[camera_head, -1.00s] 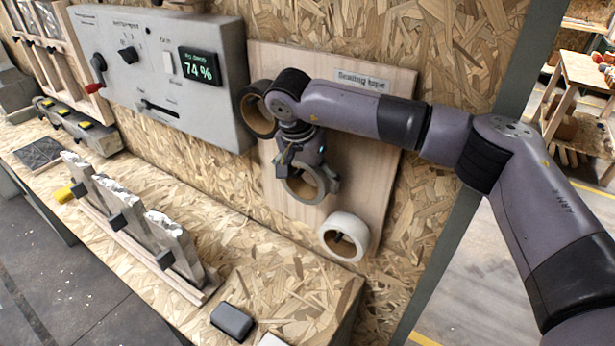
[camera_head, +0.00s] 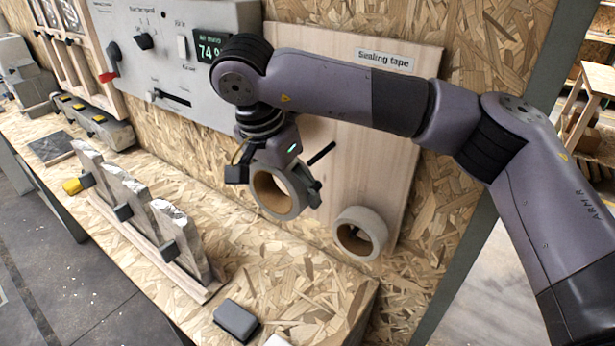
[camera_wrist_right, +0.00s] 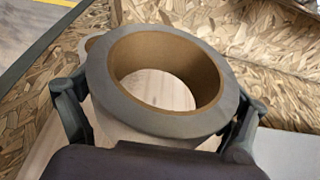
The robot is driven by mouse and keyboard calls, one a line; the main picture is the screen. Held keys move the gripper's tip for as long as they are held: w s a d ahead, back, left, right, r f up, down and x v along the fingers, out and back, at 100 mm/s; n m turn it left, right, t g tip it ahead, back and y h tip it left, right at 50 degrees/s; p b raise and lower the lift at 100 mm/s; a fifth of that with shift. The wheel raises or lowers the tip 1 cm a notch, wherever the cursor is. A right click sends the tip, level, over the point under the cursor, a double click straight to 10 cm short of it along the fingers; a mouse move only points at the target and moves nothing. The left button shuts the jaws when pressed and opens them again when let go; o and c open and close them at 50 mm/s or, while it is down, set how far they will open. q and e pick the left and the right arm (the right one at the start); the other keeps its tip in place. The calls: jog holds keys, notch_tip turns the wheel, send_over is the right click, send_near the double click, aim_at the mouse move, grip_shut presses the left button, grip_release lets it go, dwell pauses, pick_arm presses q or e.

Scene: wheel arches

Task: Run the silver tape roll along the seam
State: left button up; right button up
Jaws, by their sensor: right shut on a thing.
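The silver-grey tape roll (camera_head: 299,190) with a brown cardboard core is in my right gripper (camera_head: 277,182). The gripper is shut on it, and the roll is tilted in front of the wooden tape board (camera_head: 400,110). In the right wrist view, the two fingers clasp opposite sides of the roll (camera_wrist_right: 118,98), and its open core faces the camera. A bare dark peg (camera_head: 320,153) sticks out of the board just right of the roll. I cannot make out which seam is meant. My left gripper is not in view.
A pale roll (camera_head: 373,224) hangs lower on the board. A grey control panel (camera_head: 150,75) is on the wall at left. Broken-edged slabs (camera_head: 127,200) stand in a bench rack, with a dark block (camera_head: 236,320) near the front edge. The bench top (camera_head: 260,262) below the roll is clear.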

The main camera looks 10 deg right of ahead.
jog(key=s+a+r, duration=0.2)
jog(key=s+a, duration=0.2)
jog(key=shift+r, duration=0.15)
dwell(0.4)
jog(key=s+a, duration=0.7)
dwell(0.8)
